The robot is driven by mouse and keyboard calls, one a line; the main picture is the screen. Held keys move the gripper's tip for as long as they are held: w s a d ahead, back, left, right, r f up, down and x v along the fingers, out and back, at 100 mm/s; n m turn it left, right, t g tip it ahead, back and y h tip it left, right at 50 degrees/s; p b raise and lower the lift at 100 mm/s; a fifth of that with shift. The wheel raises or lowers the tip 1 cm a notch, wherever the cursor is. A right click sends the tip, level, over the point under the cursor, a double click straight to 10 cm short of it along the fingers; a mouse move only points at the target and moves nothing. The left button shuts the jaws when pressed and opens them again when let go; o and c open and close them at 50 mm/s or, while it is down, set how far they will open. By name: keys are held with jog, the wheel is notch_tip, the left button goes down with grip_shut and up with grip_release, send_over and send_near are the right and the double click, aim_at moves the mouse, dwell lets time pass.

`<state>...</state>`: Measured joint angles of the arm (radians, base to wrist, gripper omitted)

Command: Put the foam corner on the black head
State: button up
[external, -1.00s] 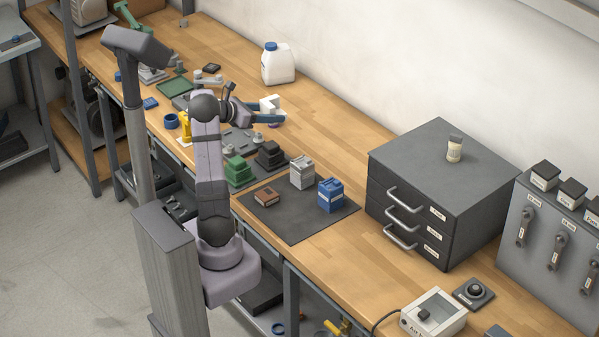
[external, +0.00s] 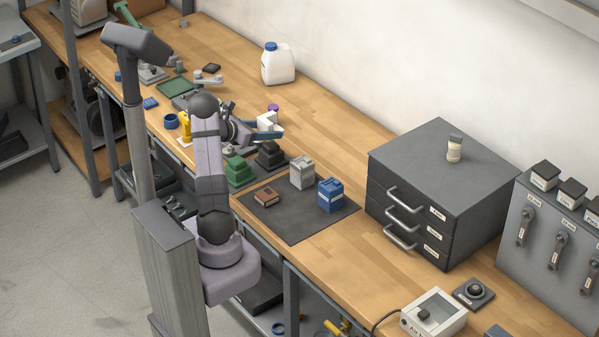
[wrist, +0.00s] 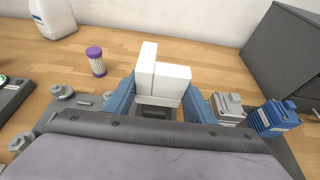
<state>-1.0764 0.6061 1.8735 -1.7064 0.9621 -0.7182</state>
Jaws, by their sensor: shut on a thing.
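The foam corner (external: 267,119) is a white stepped block. My gripper (external: 271,133) is shut on it, and its blue fingers hold it above the bench. In the wrist view the foam corner (wrist: 161,82) stands between the two blue fingertips (wrist: 160,98), with a taller part at left. The black head (external: 269,154) is a dark block on the grey plate, just below and near my gripper. In the wrist view a dark surface shows under the foam, mostly hidden; I cannot tell if it is the head. The foam looks apart from the head.
A green head (external: 239,172) stands to the left of the black one. A grey head (external: 302,172), a blue head (external: 330,194) and a brown block (external: 267,197) sit on a dark mat. A purple-capped bottle (wrist: 96,61) stands behind.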

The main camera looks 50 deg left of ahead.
aim_at(267, 146)
jog(key=shift+f+p, duration=0.3)
jog(key=shift+f, duration=1.55)
jog(key=shift+f, duration=0.1)
jog(key=shift+f, duration=0.1)
jog(key=o, duration=1)
jog(key=shift+r, duration=0.25)
jog(key=b+v, duration=0.2)
jog(key=v, duration=1)
